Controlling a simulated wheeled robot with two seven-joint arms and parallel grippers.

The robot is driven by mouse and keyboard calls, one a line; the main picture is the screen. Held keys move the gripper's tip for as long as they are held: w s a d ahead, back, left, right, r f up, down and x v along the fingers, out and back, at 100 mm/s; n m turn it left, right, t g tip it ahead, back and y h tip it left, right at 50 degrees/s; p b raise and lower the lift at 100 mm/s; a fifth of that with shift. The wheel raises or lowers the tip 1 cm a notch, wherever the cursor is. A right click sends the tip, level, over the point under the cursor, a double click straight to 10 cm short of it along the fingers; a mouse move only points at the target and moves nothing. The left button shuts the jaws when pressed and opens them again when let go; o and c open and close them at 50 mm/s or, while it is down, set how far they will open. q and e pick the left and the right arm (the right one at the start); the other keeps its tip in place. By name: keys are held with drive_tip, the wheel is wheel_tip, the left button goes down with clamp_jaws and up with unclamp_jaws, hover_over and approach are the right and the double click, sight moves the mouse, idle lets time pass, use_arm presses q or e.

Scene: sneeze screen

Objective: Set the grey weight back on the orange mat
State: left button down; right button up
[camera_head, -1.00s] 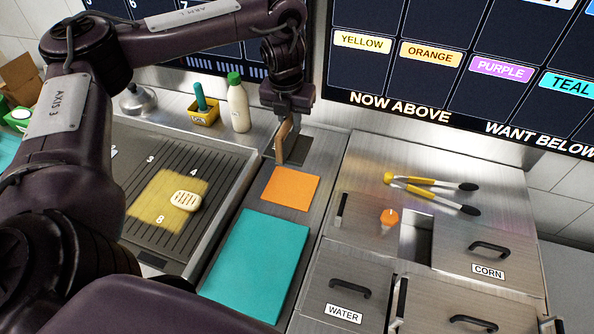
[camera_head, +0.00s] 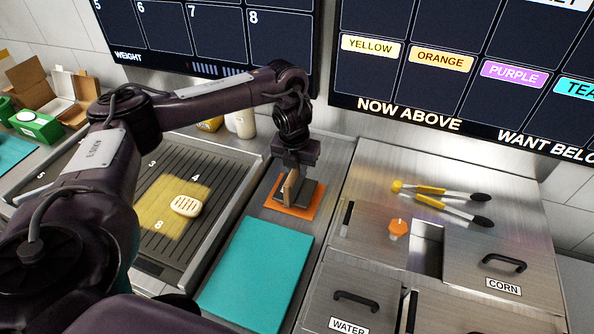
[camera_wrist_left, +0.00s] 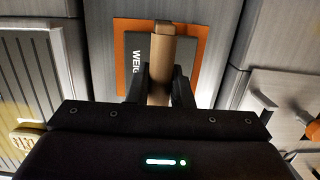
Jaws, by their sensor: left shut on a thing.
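The grey weight (camera_head: 308,192) is a flat dark grey plate with a light brown upright handle (camera_head: 290,186). My left gripper (camera_head: 297,176) points down and is shut on this handle. The plate is over the orange mat (camera_head: 288,211), with orange showing around its edges. In the left wrist view the plate (camera_wrist_left: 133,50) lies inside the mat's outline (camera_wrist_left: 204,45), its lettering partly covered by the handle. The left gripper (camera_wrist_left: 159,92) also shows there, closed around the handle. I cannot tell whether the plate touches the mat. My right gripper is not in view.
A teal mat (camera_head: 255,275) lies in front of the orange one. A grill (camera_head: 215,187) with a pale ridged patty (camera_head: 187,205) is at the left. Tongs (camera_head: 440,190) and an orange knob (camera_head: 398,229) are on the steel top at the right.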

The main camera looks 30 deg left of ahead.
use_arm(q)
drive_tip(key=shift+w+f, duration=0.1)
drive_tip(key=shift+f, duration=0.45)
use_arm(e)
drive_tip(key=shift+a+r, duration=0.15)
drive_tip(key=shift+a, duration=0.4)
use_arm(q)
drive_tip(key=c, duration=1.7)
unclamp_jaws()
drive_tip(key=shift+f, duration=0.25)
drive_tip(key=shift+c, duration=0.2)
drive_tip(key=o, duration=0.4)
drive_tip(key=shift+r, duration=0.1)
drive_tip(key=shift+o, duration=0.2)
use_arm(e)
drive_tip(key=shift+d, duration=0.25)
